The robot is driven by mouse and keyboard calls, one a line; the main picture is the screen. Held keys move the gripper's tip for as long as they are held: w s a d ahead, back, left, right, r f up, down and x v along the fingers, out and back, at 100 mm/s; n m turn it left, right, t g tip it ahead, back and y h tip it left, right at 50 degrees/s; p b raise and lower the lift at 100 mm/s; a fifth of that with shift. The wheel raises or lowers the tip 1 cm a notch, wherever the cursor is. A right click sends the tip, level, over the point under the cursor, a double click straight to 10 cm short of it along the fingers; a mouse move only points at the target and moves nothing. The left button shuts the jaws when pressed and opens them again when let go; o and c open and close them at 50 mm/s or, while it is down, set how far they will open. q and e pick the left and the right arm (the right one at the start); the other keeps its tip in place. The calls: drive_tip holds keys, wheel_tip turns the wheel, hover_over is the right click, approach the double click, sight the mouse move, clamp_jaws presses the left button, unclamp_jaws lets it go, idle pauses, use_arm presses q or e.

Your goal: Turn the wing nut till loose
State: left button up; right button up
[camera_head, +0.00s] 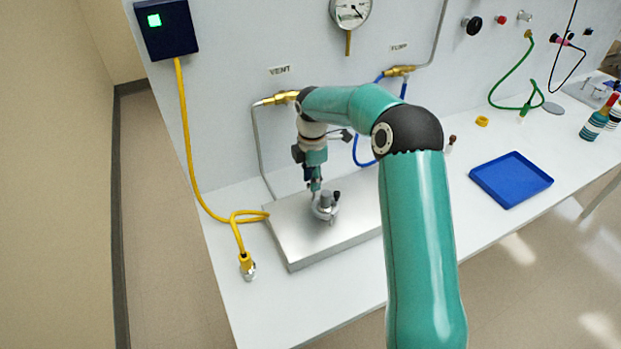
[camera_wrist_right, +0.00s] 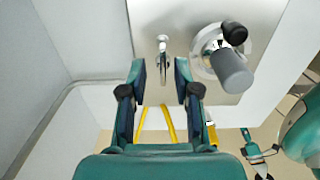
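My right gripper (camera_head: 315,186) points down over the flat metal plate (camera_head: 290,240). It also shows in the right wrist view (camera_wrist_right: 160,72), with its two fingers apart and nothing gripped. A small shiny metal piece (camera_wrist_right: 163,60), which looks like the wing nut, stands on the plate between and just beyond the fingertips. It appears clear of both fingers. In the head view I cannot make it out behind the gripper and fitting. My left gripper is not in the head view; teal arm parts at the lower right of the wrist view look like mine, their fingers too small to judge.
A round metal fitting (camera_head: 325,207) with a grey cylinder (camera_wrist_right: 232,70) and a black knob (camera_wrist_right: 234,33) stands close beside the fingers. A yellow cable (camera_head: 188,150) hangs at the left. A blue tray (camera_head: 511,180) lies at the right; the bench before it is clear.

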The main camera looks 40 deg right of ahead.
wheel_tip(320, 180, up, 12)
idle(0.6)
drive_tip(key=shift+f, duration=0.1)
idle(0.6)
